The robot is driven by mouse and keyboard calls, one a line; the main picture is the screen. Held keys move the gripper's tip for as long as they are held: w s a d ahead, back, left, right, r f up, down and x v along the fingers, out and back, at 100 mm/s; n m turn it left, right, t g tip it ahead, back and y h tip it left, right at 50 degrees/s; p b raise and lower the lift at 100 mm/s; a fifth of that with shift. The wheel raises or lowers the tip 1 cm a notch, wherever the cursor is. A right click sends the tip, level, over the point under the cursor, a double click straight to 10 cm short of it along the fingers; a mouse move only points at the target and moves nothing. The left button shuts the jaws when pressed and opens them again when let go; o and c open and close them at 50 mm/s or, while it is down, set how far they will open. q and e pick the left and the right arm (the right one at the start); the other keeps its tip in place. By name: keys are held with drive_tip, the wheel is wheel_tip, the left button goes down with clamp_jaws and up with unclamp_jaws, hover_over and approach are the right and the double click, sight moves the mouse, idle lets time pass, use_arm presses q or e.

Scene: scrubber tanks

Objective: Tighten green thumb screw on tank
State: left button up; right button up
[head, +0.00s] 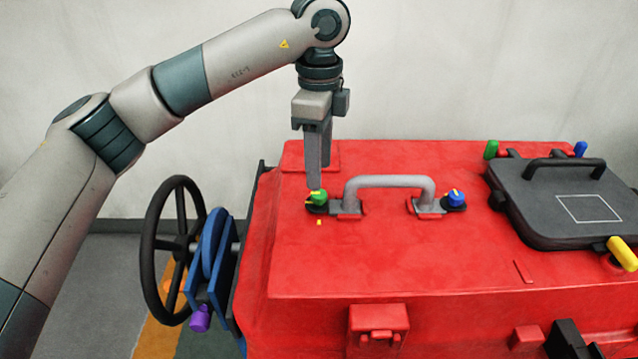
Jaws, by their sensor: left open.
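A green thumb screw (319,198) with a yellow mark on it sits on a black base on top of the red tank (460,255), at the left end of the grey handle. My left gripper (316,184) points straight down with its fingertips at the top of the green screw. The jaws are open, but from this side the fingers overlap, so I cannot tell whether they touch the screw. A small yellow mark (319,222) is on the tank surface just in front of the screw. My right gripper is not in view.
A grey handle (390,182) arches right of the screw, with a blue knob (455,198) at its far end. A black hatch (530,222) with green, blue and yellow pegs lies at right. A black handwheel (152,262) stands at the tank's left side.

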sight(316, 199)
use_arm(q)
drive_tip(key=shift+f, duration=2.6)
drive_tip(key=c, duration=1.1)
